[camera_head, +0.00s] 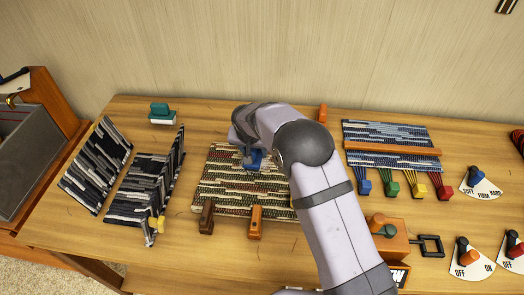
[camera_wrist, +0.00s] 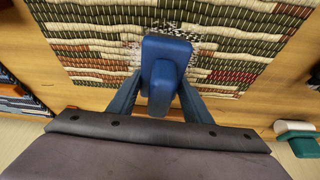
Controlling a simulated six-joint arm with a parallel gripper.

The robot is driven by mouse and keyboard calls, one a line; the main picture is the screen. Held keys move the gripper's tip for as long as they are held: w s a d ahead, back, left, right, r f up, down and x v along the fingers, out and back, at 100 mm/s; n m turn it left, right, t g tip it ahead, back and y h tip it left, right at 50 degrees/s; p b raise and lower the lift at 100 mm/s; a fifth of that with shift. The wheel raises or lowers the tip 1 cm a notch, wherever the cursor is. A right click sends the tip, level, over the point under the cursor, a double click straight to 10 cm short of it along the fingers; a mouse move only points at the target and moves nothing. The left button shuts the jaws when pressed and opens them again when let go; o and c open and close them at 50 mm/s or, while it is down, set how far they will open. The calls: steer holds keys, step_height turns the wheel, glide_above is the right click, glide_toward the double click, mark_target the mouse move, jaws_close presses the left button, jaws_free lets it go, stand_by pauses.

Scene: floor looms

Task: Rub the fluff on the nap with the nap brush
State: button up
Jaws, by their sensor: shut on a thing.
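My gripper (camera_head: 250,158) is over the upper middle of a woven striped mat (camera_head: 225,200). In the wrist view my gripper (camera_wrist: 160,88) is shut on the ridge of a blue brush-like block (camera_wrist: 166,48), which also shows in the head view (camera_head: 255,158). The block's underside is hidden, and I cannot tell whether it touches the weave. A black-and-white speckled patch, perhaps the fluff (camera_wrist: 202,46), shows beside the block in the wrist view; the block covers part of it.
A teal brush with a pale base (camera_head: 161,113) stands at the back left. Brown (camera_head: 207,217) and orange (camera_head: 255,222) blocks sit at the mat's front edge. A small loom (camera_head: 390,150) and lever dials are right.

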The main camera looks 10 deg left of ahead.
mark_target(240, 159)
steer(key=shift+a, duration=2.4)
steer(key=shift+d+r+p, duration=0.15)
steer(key=shift+d+p, duration=0.05)
steer(key=shift+p, duration=0.35)
steer(key=shift+d, duration=0.35)
steer(key=shift+d+p, duration=1.4)
steer(key=shift+d, duration=3.2)
steer(key=shift+s+d+f, duration=0.15)
steer(key=shift+s+f, duration=0.1)
steer(key=shift+s+b, duration=0.55)
steer(key=shift+s, duration=0.6)
steer(key=a+b, duration=0.1)
steer(key=a, duration=0.1)
steer(key=shift+w+a, duration=0.15)
steer(key=shift+a, duration=0.2)
steer(key=shift+a+b, duration=1.05)
steer(key=shift+a, duration=3)
steer(key=shift+d+r+b, duration=0.1)
steer(key=shift+d+b, duration=0.3)
steer(key=shift+d, duration=5.05)
step_height(240, 159, up, 8)
steer(key=p, duration=0.4)
steer(key=shift+r+p, duration=0.15)
steer(key=shift+p, duration=0.25)
steer(key=shift+a, duration=0.1)
